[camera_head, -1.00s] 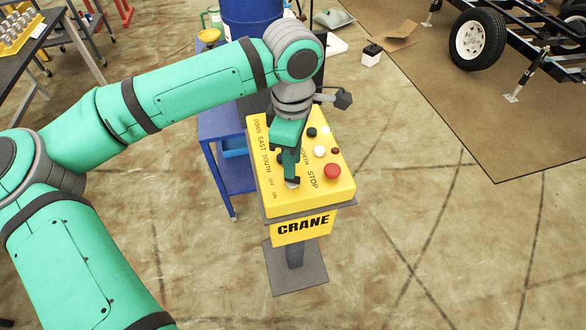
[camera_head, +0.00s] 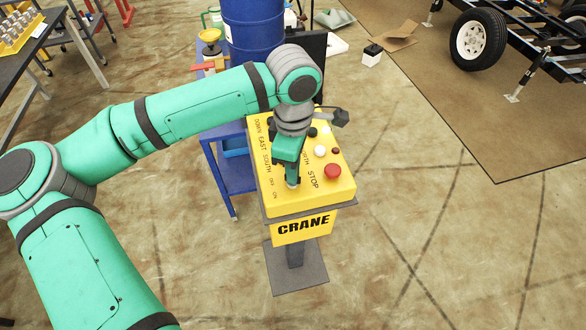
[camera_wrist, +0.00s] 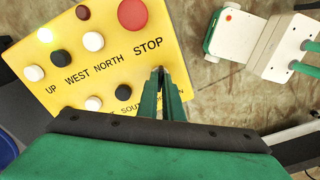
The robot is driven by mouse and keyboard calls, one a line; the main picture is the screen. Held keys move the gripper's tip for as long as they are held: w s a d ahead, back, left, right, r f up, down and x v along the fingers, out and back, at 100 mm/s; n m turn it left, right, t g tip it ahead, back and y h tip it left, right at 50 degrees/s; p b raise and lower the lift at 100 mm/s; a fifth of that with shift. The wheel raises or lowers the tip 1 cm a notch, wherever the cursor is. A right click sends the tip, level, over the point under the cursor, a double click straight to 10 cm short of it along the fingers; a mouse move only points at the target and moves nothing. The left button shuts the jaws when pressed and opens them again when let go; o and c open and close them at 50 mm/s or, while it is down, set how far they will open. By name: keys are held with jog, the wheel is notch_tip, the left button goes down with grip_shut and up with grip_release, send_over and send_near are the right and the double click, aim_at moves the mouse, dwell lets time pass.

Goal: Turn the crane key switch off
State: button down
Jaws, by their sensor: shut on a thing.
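The yellow crane control box (camera_head: 333,194) stands on a post, with its CRANE label facing front. The key switch (camera_head: 292,186) is at the box's near edge, by the small OFF and ON labels, and mostly hidden by my gripper. My gripper (camera_head: 292,180) points down onto it, with its fingers shut on the key. In the wrist view, my gripper (camera_wrist: 161,75) has its narrow green fingers close together over the yellow panel (camera_wrist: 115,72), beside the word STOP. The key itself and which way it points are hidden there.
The red stop button (camera_head: 332,171) is just right of my gripper, with white and black buttons (camera_head: 320,151) behind it. A blue cart (camera_head: 233,176) and blue barrel (camera_head: 252,28) stand behind left. The floor right of the box is clear.

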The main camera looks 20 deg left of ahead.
jog(key=shift+n, duration=0.4)
jog(key=n, duration=1.1)
dwell(0.7)
jog(key=c, duration=1.9)
grip_release()
jog(key=shift+r, duration=0.15)
notch_tip(320, 180, up, 11)
jog(key=shift+f, duration=0.2)
